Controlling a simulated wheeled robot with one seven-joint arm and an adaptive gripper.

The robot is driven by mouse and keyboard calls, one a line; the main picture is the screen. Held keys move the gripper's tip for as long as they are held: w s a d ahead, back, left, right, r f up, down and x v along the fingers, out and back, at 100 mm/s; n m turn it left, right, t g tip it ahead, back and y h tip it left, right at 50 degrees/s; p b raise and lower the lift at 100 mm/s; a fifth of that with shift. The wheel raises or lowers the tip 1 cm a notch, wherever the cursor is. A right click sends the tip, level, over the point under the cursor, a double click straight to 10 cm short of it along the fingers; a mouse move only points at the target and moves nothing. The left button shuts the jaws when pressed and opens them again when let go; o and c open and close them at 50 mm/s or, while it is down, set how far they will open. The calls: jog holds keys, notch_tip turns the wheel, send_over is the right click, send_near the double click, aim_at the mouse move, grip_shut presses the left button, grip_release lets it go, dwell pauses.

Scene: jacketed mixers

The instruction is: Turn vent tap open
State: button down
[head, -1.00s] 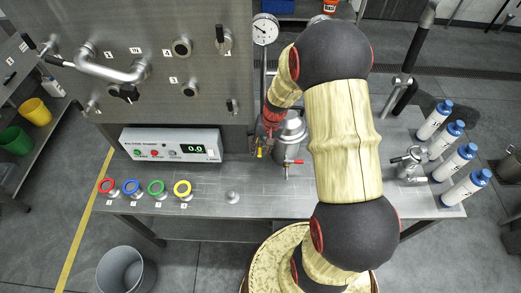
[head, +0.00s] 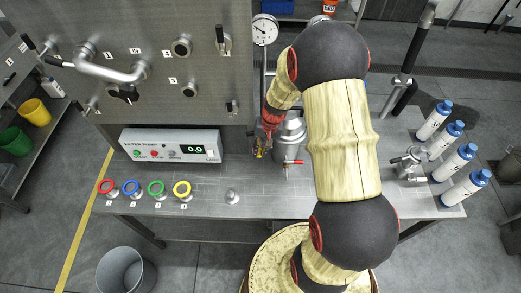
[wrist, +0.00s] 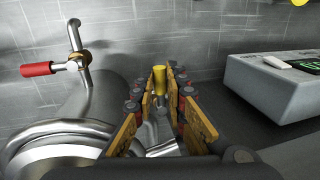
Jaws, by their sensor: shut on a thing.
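A steel vessel (head: 290,130) stands on the bench in the head view, and its rounded lid (wrist: 60,142) fills the lower left of the wrist view. A tap with a yellow handle (wrist: 159,82) is at its side, between my gripper's fingers (wrist: 160,100) in the wrist view. My gripper (head: 260,147) is shut on this yellow handle, low beside the vessel. In the head view the fingers mostly hide the handle. A second tap with a red handle (head: 293,162) is on the vessel's front; it also shows in the wrist view (wrist: 38,69), apart from my fingers.
A pump box (head: 170,145) reading 0.0 stands left of the vessel. A pressure gauge (head: 264,29) rises behind the vessel.

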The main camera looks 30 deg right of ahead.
jog(key=shift+a, duration=0.1)
dwell(0.7)
jog(key=w+m+p, duration=0.1)
jog(key=m+p, duration=0.1)
jog(key=m, duration=0.1)
jog(key=w+a+m+h+p, duration=0.1)
jog(key=m+p, duration=0.2)
jog(key=w+a+m+t+p, duration=0.1)
jog(key=m+p, duration=0.1)
jog(key=m, duration=0.1)
jog(key=shift+a+p, duration=0.15)
jog(key=shift+p, duration=0.15)
dwell(0.4)
jog(key=c, duration=1.8)
grip_release()
jog(key=shift+w+r, duration=0.1)
jog(key=shift+w, duration=0.05)
